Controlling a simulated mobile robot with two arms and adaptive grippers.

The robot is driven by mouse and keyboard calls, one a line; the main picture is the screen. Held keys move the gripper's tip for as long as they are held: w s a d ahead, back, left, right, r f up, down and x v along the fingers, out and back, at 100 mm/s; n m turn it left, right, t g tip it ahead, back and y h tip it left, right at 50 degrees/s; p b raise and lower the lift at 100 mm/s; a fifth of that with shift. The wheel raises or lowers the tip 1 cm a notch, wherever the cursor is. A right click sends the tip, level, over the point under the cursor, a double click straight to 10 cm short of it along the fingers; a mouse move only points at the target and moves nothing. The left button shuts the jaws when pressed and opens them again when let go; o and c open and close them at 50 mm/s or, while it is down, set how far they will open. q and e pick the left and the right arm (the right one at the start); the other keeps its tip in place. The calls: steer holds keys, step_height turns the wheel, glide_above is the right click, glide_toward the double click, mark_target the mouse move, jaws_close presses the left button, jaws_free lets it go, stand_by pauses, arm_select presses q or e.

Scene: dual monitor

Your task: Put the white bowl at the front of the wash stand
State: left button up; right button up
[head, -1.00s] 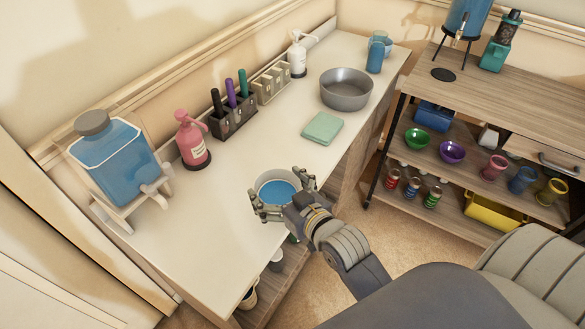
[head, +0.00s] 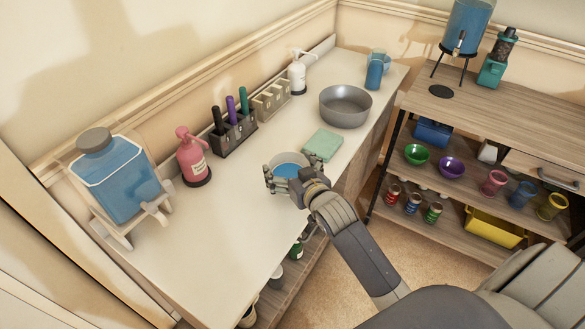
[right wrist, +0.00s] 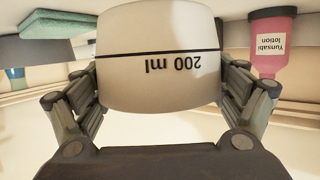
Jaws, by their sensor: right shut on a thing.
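The white bowl (head: 291,161) with blue inside is over the middle of the white wash stand top (head: 215,235), near its front edge. My right gripper (head: 288,182) is shut on the bowl, with fingers on both sides of it. I cannot tell whether the bowl touches the stand top. My left gripper is not in view.
A pink lotion bottle (head: 192,158), a pen holder (head: 233,135) and a blue water dispenser (head: 118,180) stand along the wall. The stand's near left top is clear.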

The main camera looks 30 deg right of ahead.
mark_target(289, 166)
steer(key=shift+w+d+f, duration=0.15)
steer(key=shift+w+d, duration=1)
steer(key=shift+f, duration=1.7)
steer(key=o, duration=1.1)
steer(key=shift+f, duration=0.1)
steer(key=shift+c, duration=0.2)
steer(key=shift+s, duration=0.15)
steer(key=v, duration=1.2)
